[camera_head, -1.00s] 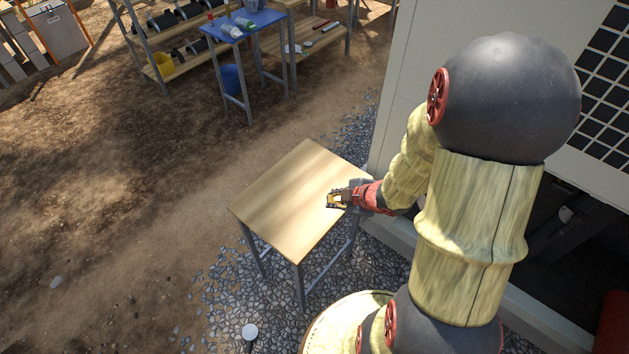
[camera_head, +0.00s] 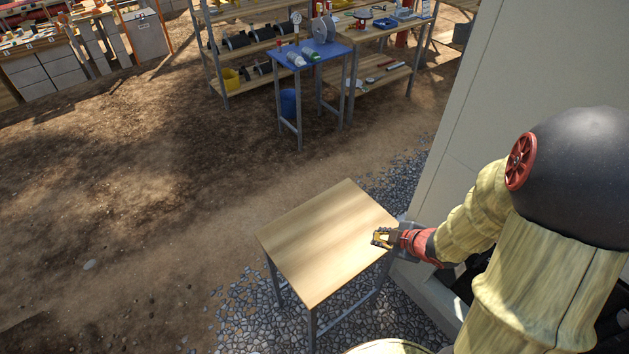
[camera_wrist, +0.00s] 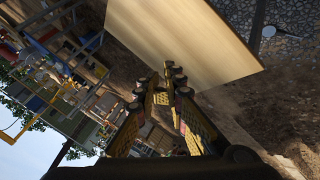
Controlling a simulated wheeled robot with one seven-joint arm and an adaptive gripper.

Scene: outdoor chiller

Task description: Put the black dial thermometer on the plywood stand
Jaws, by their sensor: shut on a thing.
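My gripper (camera_head: 382,238) is shut, at the right corner of the plywood stand in the head view. Its dark, yellow-padded fingers (camera_wrist: 163,88) also show in the wrist view, close together. What they hold is too small and dark to make out; I cannot identify a black dial thermometer there. The plywood stand (camera_head: 320,240) has a bare, pale wooden top on grey metal legs. Its top also fills the upper middle of the wrist view (camera_wrist: 190,40). I cannot tell how high the gripper is above it.
A blue table (camera_head: 309,51) with bottles stands at the back, by shelves with a white-faced round dial (camera_head: 296,17). A pale wall (camera_head: 460,120) rises close to my arm. Open dirt lies left of the stand.

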